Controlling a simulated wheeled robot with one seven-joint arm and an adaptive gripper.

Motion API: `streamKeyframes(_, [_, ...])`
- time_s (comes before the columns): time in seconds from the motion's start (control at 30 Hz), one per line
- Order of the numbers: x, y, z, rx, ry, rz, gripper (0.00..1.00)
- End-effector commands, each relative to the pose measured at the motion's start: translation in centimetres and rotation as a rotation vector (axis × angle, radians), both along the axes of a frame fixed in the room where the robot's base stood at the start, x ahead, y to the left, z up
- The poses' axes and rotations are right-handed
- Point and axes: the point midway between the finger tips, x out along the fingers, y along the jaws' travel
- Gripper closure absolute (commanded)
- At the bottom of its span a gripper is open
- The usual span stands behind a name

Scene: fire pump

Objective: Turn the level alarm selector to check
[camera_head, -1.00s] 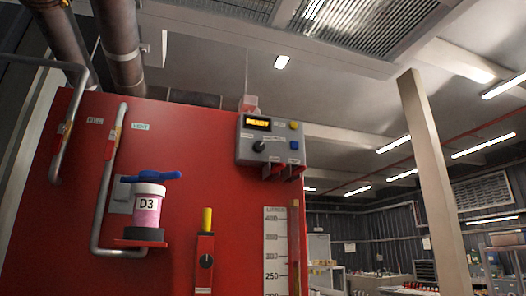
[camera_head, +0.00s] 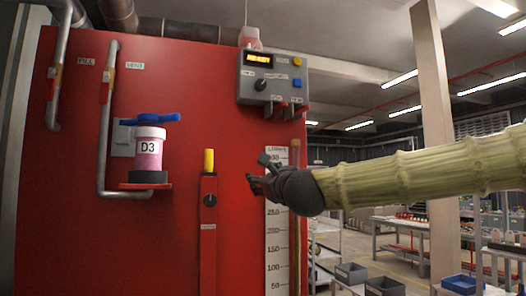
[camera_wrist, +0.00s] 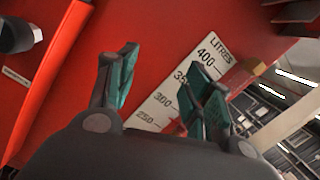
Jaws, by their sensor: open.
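The grey control box (camera_head: 272,78) is mounted high on the red panel, with a lit amber display (camera_head: 258,58) whose text is blurred. Its black rotary selector knob (camera_head: 262,85) sits below the display; its small labels are unreadable, so I cannot tell its setting. Another dark rotary knob (camera_head: 210,200) is on the red upright with the yellow top. My gripper (camera_head: 259,172) is open and empty, below the box in front of the white litre scale. In the wrist view my gripper (camera_wrist: 163,90) has its green-padded fingers apart, with the scale (camera_wrist: 180,90) behind them.
A blue-handled valve with a pink D3 container (camera_head: 149,150) is on the panel's left, beside grey pipes (camera_head: 105,150). Yellow and blue buttons (camera_head: 297,72) are on the box's right side. A pale post (camera_head: 432,120) and shelving stand behind at right.

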Motion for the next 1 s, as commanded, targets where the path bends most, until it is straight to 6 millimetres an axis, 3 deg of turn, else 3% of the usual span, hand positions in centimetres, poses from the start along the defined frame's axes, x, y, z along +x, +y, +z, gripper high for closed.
streamKeyframes(0.03, [-1.5, -0.6, 4.7, 0.077, -0.029, 0.009, 0.49])
streamKeyframes(0.1, [-3.5, -1.3, 9.7, 0.175, -0.054, 0.027, 0.49])
streamKeyframes(0.2, [-6.0, -2.1, 15.2, 0.284, -0.083, 0.055, 0.49])
streamKeyframes(0.3, [-7.9, -2.7, 18.7, 0.357, -0.101, 0.076, 0.49])
streamKeyframes(0.43, [-9.1, -3.1, 20.9, 0.402, -0.111, 0.091, 0.49])
streamKeyframes(0.57, [-8.6, -2.9, 21.6, 0.410, -0.111, 0.093, 0.49])
streamKeyframes(1.0, [-2.7, -0.7, 24.2, 0.405, -0.112, 0.092, 0.49])
